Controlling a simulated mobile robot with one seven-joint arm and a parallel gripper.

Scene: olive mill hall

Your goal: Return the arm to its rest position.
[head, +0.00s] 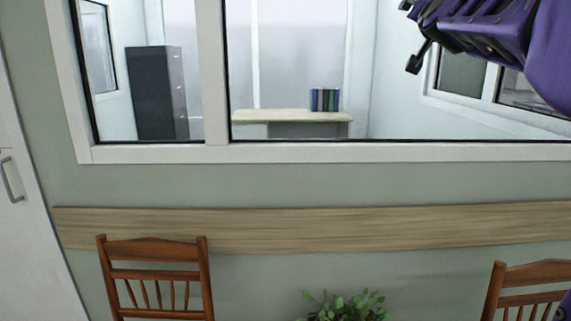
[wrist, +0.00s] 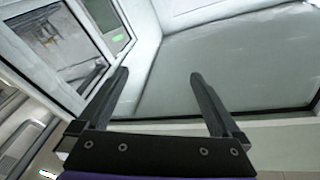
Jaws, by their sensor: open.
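My gripper (wrist: 160,97) shows at the bottom of the wrist view, its two dark fingers spread apart with nothing between them. In the head view my gripper (head: 410,35) is at the upper right, at the end of my purple arm, raised in front of the window. Only part of the arm is in that view; the rest runs out past the right edge. The wrist view is strongly tilted and shows window frames and panes beyond the fingers.
A wide window (head: 330,152) looks into a room with a dark cabinet (head: 158,95) and a desk (head: 275,116). Below are a wooden rail (head: 330,228), two wooden chairs, left (head: 155,275) and right (head: 535,272), and a plant (head: 345,306). A white door (head: 20,240) is at left.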

